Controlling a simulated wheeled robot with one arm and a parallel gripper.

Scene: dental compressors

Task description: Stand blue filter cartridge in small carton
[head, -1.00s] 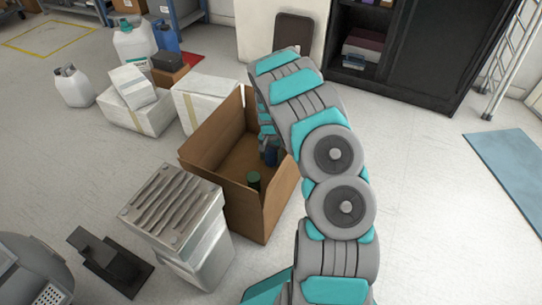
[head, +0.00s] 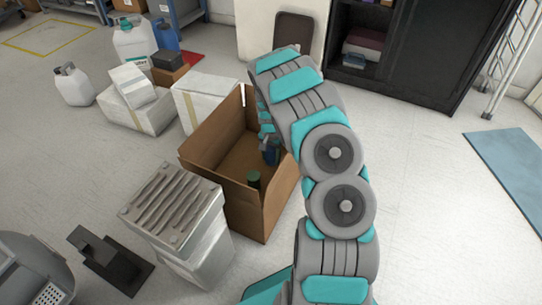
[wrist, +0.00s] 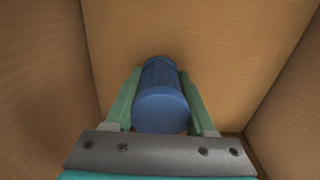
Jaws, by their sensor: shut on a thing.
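The blue filter cartridge (wrist: 160,105) is between the two green fingers of my gripper (wrist: 159,82), which is shut on it. In the wrist view, its round end faces the camera and its body points away toward the cardboard. In the head view, the cartridge (head: 271,150) shows as a small dark blue shape inside the open brown carton (head: 262,207), beside my arm. The carton walls (wrist: 40,85) surround the gripper in the wrist view. My arm hides part of the carton's right side and most of the gripper. Whether the cartridge touches the carton floor cannot be told.
A dark green cylinder (head: 253,179) stands inside the carton near its front wall. A grey metal-topped box (head: 175,205) stands close to the carton's left. White cartons (head: 203,98) are behind it. Open floor (head: 430,200) lies to the right.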

